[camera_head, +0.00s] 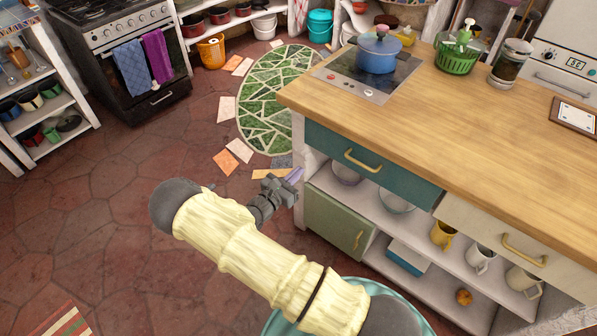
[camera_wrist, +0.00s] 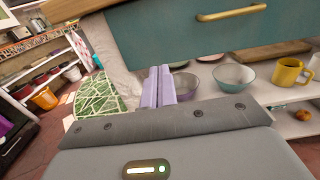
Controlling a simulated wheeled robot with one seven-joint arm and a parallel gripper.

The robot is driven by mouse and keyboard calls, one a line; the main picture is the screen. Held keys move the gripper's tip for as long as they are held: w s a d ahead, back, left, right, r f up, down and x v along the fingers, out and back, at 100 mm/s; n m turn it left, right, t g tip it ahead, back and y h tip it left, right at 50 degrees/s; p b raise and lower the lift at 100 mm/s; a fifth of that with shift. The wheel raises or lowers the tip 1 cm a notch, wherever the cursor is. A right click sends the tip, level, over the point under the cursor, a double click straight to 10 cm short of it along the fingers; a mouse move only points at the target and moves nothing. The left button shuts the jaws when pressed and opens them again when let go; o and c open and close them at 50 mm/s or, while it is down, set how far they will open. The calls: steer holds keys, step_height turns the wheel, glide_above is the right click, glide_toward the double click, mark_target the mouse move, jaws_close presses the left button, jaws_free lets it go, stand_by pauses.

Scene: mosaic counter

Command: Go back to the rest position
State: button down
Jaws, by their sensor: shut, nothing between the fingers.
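My gripper (camera_head: 294,175) is in front of the left end of the counter, in the head view, close to the teal drawer (camera_head: 372,163) and the shelf under it. In the wrist view its two lilac fingers (camera_wrist: 159,88) are together with nothing between them. The teal drawer (camera_wrist: 205,35) is above the fingers there and looks shut, with a brass handle (camera_wrist: 232,13). My arm stretches out over the floor, bent at the elbow.
The wooden counter (camera_head: 480,120) carries a blue pot (camera_head: 376,55), a green basket (camera_head: 457,58) and a jar (camera_head: 510,62). Bowls (camera_head: 397,201) and mugs (camera_head: 443,235) stand on the open shelf. Free tiled floor (camera_head: 80,200) lies to the left, with a green mosaic patch (camera_head: 270,105).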

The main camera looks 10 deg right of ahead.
steer(key=s+d+r+m+g+y+p, duration=0.2)
steer(key=s+d+r+m+g, duration=0.1)
steer(key=s+r+m+g, duration=0.3)
steer(key=s+d+r+m+g+y+p, duration=0.2)
steer(key=s+d+r+m+g, duration=0.2)
steer(key=s+m+g, duration=0.3)
steer(key=s+a+r+m+t+y+p, duration=0.2)
steer(key=s+a+r+m+y+p, duration=0.1)
steer(key=r, duration=0.6)
steer(key=s+a+r+m+t+y+p, duration=0.2)
steer(key=s+r+m+y, duration=0.4)
steer(key=r+m, duration=0.3)
steer(key=shift+s+a+r+m+t+y+p, duration=0.3)
steer(key=shift+a+y+p, duration=0.15)
steer(key=shift+a+y, duration=0.2)
